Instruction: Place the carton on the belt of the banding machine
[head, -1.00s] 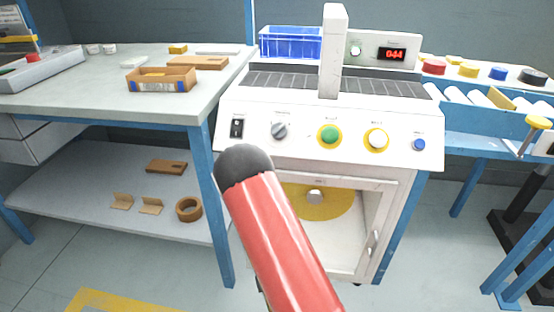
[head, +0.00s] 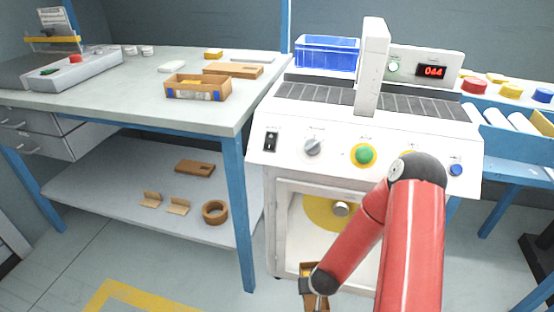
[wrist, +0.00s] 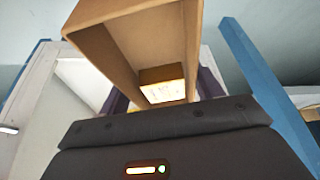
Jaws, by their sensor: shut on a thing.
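The banding machine (head: 290,150) is white, with a dark slatted belt (head: 320,97) across its top and a white arch post standing over the belt. A brown carton (wrist: 135,35), open on the side facing the camera, fills the upper middle of the wrist view, with a pale label inside. My gripper (wrist: 160,92) is shut on it. In the head view the carton (head: 308,270) shows small at the bottom, low in front of the machine's cabinet and well below the belt. My gripper and forearm partly hide it there.
A blue crate (head: 327,52) stands behind the belt. The left bench (head: 120,85) carries a small box of parts (head: 198,88) and a grey tray. A roller conveyor (head: 505,118) adjoins on the right. The belt's left part is clear.

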